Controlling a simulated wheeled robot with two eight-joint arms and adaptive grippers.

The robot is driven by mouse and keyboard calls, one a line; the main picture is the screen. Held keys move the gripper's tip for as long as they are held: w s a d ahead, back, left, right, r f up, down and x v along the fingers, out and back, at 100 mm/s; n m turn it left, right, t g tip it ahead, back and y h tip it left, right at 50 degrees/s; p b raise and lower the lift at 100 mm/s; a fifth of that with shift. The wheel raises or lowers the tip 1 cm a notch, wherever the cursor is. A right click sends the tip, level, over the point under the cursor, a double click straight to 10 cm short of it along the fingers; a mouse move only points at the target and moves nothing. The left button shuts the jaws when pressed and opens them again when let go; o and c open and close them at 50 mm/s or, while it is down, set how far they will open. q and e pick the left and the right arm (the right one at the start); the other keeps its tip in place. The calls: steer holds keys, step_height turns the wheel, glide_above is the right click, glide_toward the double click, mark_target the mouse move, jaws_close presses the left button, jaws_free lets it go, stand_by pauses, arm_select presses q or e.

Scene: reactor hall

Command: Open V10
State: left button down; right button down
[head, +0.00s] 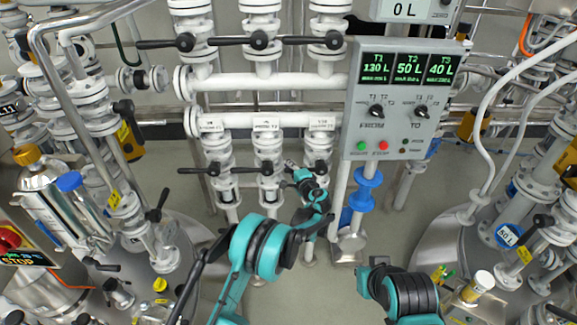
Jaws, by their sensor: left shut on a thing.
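Three lower valves with black lever handles stand in a row below the white horizontal pipe: a left one (222,172), a middle one (267,170) and a right one (318,168). Small white tags sit above them, too small to read, so I cannot tell which is V10. My left gripper (298,172) is at the right lower valve, shut on its black handle. The gripper hides most of that handle, so its exact angle is unclear. My right arm shows at the bottom right, but its fingertips are not in view.
Three upper valves (259,40) have black handles lying sideways. A grey control panel (396,140) reads T1 130 L, T2 50 L, T3 40 L. Blue-flanged pipework (366,192) stands right of my left gripper. Tanks with piping flank both sides; the grey floor between is partly open.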

arm_select(q)
step_height(320, 180, down, 7)
steer(key=d+n+g+h, duration=0.1)
steer(key=d+n+h, duration=0.1)
steer(key=n+h, duration=0.1)
steer(key=shift+d+n, duration=0.3)
steer(key=shift+n, duration=0.6)
steer(key=shift+r, duration=0.1)
steer(key=c, duration=1.4)
jaws_free()
steer(key=v, duration=1.2)
steer(key=shift+r, duration=0.2)
steer(key=shift+a, duration=0.1)
